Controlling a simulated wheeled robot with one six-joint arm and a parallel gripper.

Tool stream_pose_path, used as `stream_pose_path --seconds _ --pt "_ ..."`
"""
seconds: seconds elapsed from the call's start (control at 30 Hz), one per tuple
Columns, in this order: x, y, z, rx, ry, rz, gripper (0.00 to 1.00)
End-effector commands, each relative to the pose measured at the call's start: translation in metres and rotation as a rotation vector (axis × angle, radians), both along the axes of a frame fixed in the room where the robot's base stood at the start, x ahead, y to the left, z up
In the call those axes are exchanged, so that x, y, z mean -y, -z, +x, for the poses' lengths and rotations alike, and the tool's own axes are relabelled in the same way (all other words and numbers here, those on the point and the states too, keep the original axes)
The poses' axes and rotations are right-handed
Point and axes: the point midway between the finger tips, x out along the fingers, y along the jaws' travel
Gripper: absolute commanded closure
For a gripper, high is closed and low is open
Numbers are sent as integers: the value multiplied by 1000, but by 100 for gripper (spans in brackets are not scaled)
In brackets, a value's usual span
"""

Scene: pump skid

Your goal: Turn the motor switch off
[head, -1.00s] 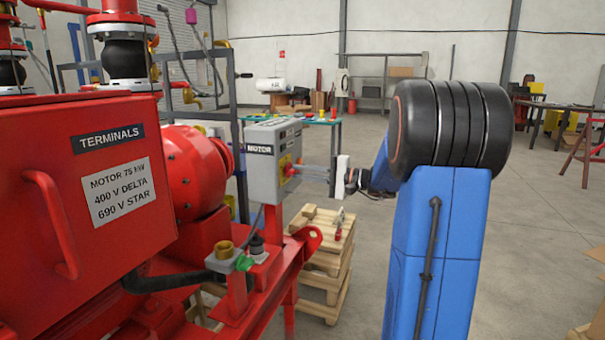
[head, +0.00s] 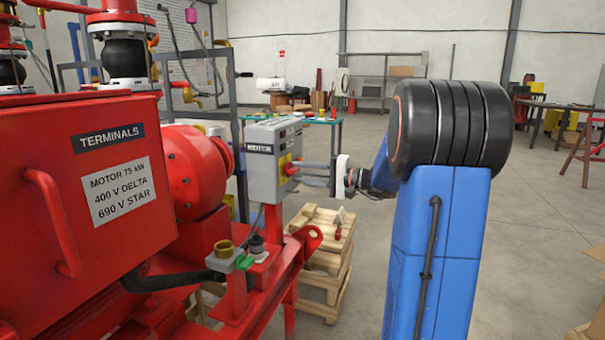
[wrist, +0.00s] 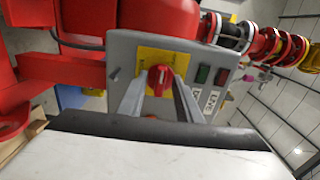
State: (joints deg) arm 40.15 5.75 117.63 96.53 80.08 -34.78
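The motor switch is a red rotary knob (head: 289,168) on a yellow plate, on the side of the grey box (head: 262,172) labelled MOTOR. In the wrist view the knob (wrist: 160,79) sits on its yellow plate (wrist: 162,58), its handle roughly upright in the picture. My gripper (head: 302,172) points at the box from the right. In the wrist view my gripper (wrist: 157,82) is open, with one finger on each side of the knob and gaps between. I cannot tell how far the fingertips reach past the knob's face.
The red terminals box (head: 85,190) and red motor fill the left. A wooden pallet stack (head: 325,265) stands below the gripper.

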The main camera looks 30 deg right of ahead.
Motion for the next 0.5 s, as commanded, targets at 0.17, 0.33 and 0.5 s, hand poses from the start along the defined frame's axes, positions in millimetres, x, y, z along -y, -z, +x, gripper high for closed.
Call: stream_pose_path --seconds 0.17,0.33,0.5 --pt "0 -1 0 1 0 1 69" --pt "3 -1 -3 1 2 1 69" --pt "16 -1 -19 0 3 0 69"
